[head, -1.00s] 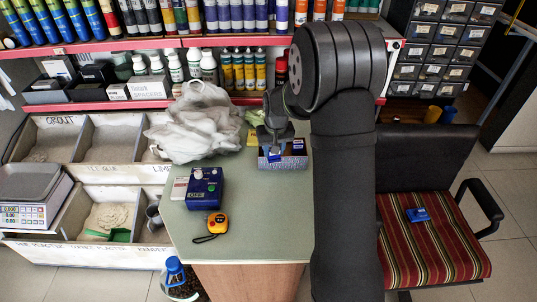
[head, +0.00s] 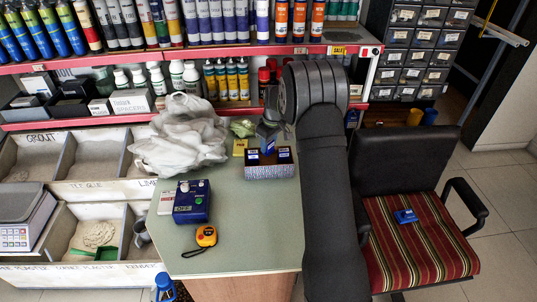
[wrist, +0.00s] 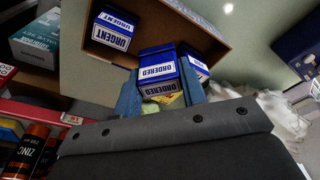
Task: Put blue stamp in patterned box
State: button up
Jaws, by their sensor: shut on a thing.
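The patterned box (head: 270,173) stands at the back right of the green counter, open at the top, with blue stamps showing at its left and right. My gripper (head: 268,147) is over the middle of the box, pointing down. In the wrist view my gripper (wrist: 158,76) is shut on a blue stamp (wrist: 158,70) labelled ORDERED, between its two blue fingers. A stamp labelled URGENT (wrist: 112,32) and another labelled ORDERED (wrist: 197,66) are at either side of it, in the box. How deep the held stamp is in the box I cannot tell.
A crumpled whitish bag (head: 180,136) lies left of the box. A blue pedal-like device (head: 192,202) and an orange tape measure (head: 206,236) are nearer on the counter. A small blue item (head: 405,216) lies on the striped chair (head: 418,250). Counter space before the box is clear.

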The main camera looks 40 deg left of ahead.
aim_at(268, 153)
jog(key=shift+f, duration=2.3)
jog(key=shift+f, duration=0.15)
jog(key=o, duration=1)
jog(key=r, duration=0.4)
jog(key=d+r, duration=0.1)
jog(key=r, duration=0.7)
jog(key=shift+d+r, duration=0.15)
jog(key=shift+d, duration=0.2)
